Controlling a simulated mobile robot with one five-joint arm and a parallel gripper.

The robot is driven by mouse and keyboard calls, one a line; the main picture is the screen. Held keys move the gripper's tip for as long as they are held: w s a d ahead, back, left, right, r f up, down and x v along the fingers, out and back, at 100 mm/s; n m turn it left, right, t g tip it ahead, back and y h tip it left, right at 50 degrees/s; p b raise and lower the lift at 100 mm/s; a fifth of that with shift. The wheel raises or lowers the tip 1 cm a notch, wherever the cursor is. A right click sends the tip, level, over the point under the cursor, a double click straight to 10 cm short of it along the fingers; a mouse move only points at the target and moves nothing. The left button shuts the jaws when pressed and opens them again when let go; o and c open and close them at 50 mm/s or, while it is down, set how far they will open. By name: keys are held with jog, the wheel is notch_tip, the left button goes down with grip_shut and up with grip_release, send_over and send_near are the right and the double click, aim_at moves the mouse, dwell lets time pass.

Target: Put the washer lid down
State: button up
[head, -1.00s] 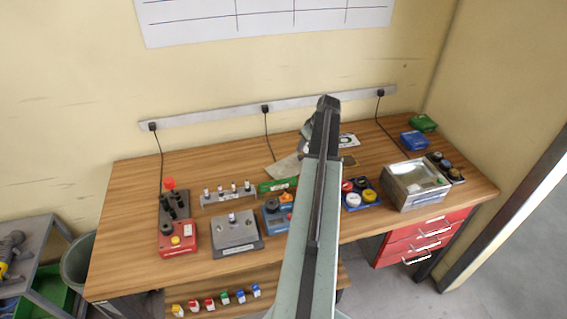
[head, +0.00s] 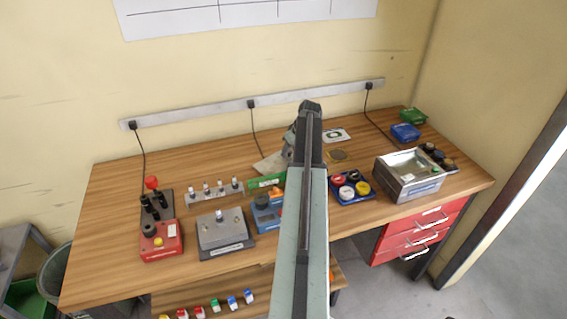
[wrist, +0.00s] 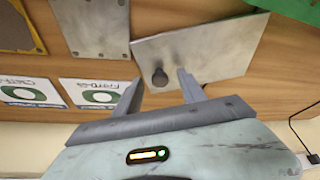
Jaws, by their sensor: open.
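The washer lid, a grey metal plate (wrist: 222,52) with a dark round knob (wrist: 159,76), appears to lie flat on the wooden table in the wrist view. My gripper (wrist: 160,80) is open, with one finger on each side of the knob and a visible gap to each. An open-topped metal box (head: 412,188) stands at the right of the table.
A second metal plate with screws (wrist: 92,25), a brown square (wrist: 15,28) and cards with green rings (wrist: 97,94) lie beside the lid. A green block (head: 266,181) is close to it. A blue tray of coloured caps (head: 352,199) stands right of my arm. The table's back left is clear.

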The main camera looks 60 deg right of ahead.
jog(key=shift+r, duration=0.1)
grip_shut()
jog(key=shift+r, duration=0.1)
